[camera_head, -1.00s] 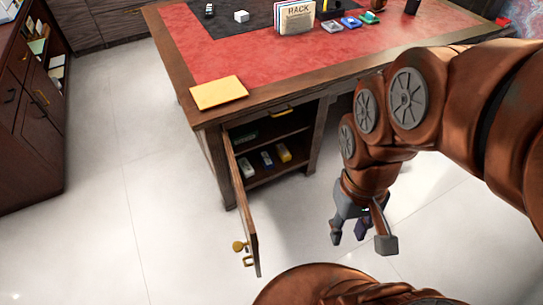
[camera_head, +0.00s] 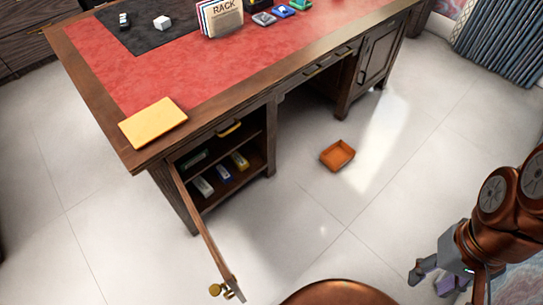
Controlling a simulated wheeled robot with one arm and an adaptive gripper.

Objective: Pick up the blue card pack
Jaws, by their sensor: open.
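Another blue pack (camera_head: 285,11) lies on the desk top, between a grey pack (camera_head: 264,19) and a green pack (camera_head: 300,4). I cannot tell from their size here which of the two is a card pack. My gripper (camera_head: 449,284) is open and empty at the lower right, over the floor, well apart from both packs.
The cabinet door (camera_head: 207,240) stands open toward me. A rack marked RACK (camera_head: 221,19) and a yellow pad (camera_head: 153,123) are on the desk (camera_head: 200,77). The floor before the desk is otherwise clear.

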